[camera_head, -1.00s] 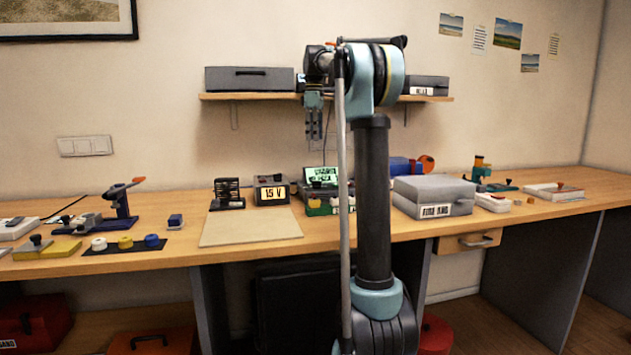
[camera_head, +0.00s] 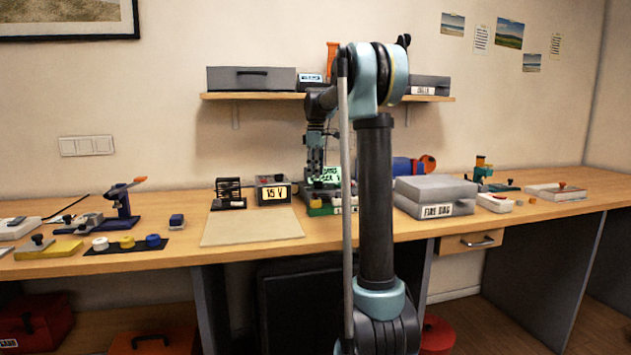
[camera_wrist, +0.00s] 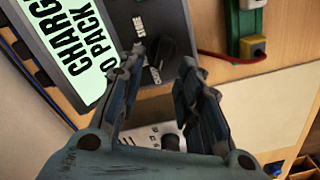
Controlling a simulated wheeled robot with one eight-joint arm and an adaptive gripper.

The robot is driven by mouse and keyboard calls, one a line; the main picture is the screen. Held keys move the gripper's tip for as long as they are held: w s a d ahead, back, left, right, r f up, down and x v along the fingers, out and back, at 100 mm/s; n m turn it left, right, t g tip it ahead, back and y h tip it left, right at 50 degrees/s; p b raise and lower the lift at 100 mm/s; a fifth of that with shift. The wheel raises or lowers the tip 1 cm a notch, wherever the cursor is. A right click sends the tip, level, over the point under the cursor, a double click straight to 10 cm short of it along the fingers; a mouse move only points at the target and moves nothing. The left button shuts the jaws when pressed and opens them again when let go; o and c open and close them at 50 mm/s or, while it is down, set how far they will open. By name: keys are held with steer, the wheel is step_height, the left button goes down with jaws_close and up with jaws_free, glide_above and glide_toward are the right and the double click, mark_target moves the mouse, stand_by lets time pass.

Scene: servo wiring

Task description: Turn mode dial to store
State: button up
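The charger (camera_wrist: 85,20) shows a lit green screen reading "CHARG" and "NO PACK" in the wrist view, partly cut off. Its screen (camera_head: 325,175) also shows in the head view, partly behind my gripper (camera_head: 315,172). A black mode dial (camera_wrist: 172,62) sits on the charger's dark panel beside the screen, with small white labels around it. Its pointer direction is hard to read. My gripper (camera_wrist: 163,62) is open, fingers pointing down at the panel, one on each side of the dial. Whether the fingertips touch it cannot be told.
The 15 V supply (camera_head: 272,190) stands left of the charger. A bare beige mat (camera_head: 250,228) lies in front. A grey case (camera_head: 435,193) stands to the right.

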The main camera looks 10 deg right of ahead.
mark_target(318, 184)
steer(key=shift+f, duration=1.55)
jaws_close()
